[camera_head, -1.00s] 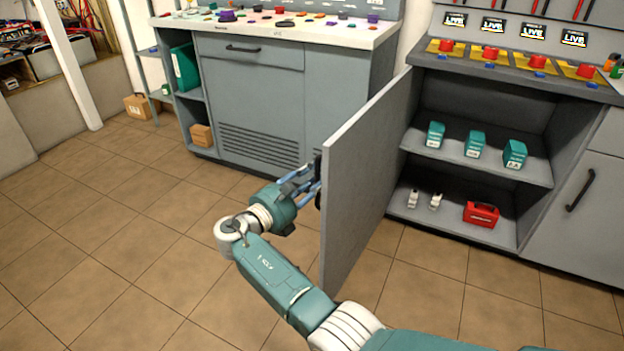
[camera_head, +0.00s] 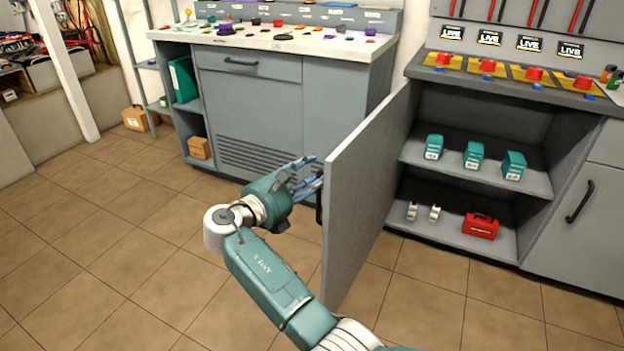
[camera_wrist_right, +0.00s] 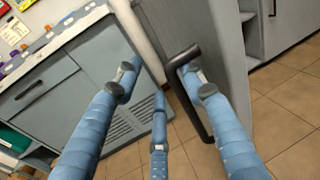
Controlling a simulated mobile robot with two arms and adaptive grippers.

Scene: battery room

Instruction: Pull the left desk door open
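The left desk door (camera_head: 365,190) is a grey panel swung wide open, standing out from the desk in the head view. Its black bar handle (camera_wrist_right: 200,105) is on the door's outer face; part of it shows in the head view (camera_head: 319,207). My right gripper (camera_head: 316,171) is beside this face at the handle. In the wrist view its blue fingers (camera_wrist_right: 160,80) are spread apart, with one fingertip overlapping the handle and the others clear of it. Whether that fingertip touches the bar I cannot tell. My left gripper is not in view.
The open desk compartment has shelves (camera_head: 480,170) with teal boxes (camera_head: 473,155), small white items and a red case (camera_head: 481,226). A grey cabinet (camera_head: 250,110) with a cluttered top stands behind my gripper. The tiled floor (camera_head: 110,250) at left is clear.

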